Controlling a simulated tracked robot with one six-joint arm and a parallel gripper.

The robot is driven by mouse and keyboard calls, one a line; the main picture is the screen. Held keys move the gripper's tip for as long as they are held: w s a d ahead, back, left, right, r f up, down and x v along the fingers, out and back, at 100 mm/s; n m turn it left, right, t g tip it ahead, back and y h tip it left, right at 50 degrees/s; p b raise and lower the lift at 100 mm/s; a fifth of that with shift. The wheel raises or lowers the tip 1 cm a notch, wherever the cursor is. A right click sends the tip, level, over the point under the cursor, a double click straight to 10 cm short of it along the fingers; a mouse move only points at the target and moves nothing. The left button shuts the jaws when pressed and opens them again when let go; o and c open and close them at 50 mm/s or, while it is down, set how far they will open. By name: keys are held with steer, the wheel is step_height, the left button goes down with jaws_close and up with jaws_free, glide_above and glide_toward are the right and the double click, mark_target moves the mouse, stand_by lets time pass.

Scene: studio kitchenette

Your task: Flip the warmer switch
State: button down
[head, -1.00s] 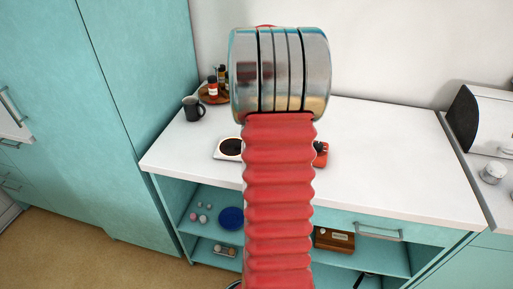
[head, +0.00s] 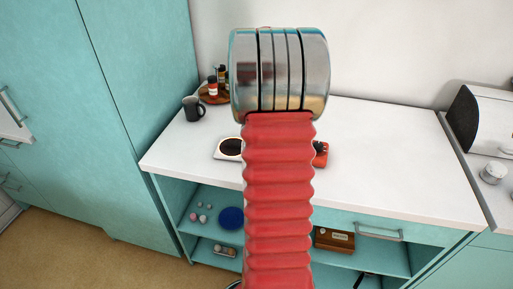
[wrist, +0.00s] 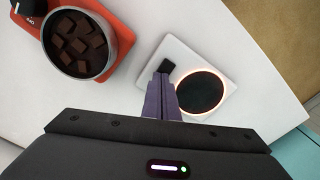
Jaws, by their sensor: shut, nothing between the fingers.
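The warmer is a white plate with a dark round disc, and it lies on the counter, partly behind my arm in the head view (head: 220,155). My gripper (wrist: 162,76), with purple fingers, is shut and empty. Its tips are right at the switch; I cannot tell whether they touch it. My arm hides the gripper in the head view.
A red-orange appliance (wrist: 102,17) carries a metal pot (wrist: 51,60) of brown cubes, left of the warmer. A dark mug (head: 192,109) and a wooden tray (head: 212,99) with bottles stand at the back left. The counter's right part (head: 400,160) is clear.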

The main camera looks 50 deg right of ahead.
steer(key=shift+f, duration=0.25)
stand_by(0.3)
step_height(320, 180, up, 7)
stand_by(1.1)
stand_by(0.5)
steer(key=shift+w+d+f, duration=0.1)
steer(key=shift+f, duration=0.2)
steer(key=a+f, duration=0.1)
steer(key=s+a+f, duration=0.1)
steer(key=a, duration=0.1)
steer(key=shift+s+m, duration=0.1)
steer(key=shift+m, duration=0.3)
steer(key=s+a+r+n+t, duration=0.2)
steer(key=a, duration=1.1)
steer(key=s+a+r+n+t, duration=0.1)
steer(key=s+a+r+n, duration=0.1)
steer(key=a, duration=1.1)
steer(key=s+a+r+n+t, duration=0.2)
steer(key=a+r+n, duration=0.1)
steer(key=a, duration=1)
steer(key=shift+a+n+t, duration=0.3)
steer(key=shift+n, duration=0.3)
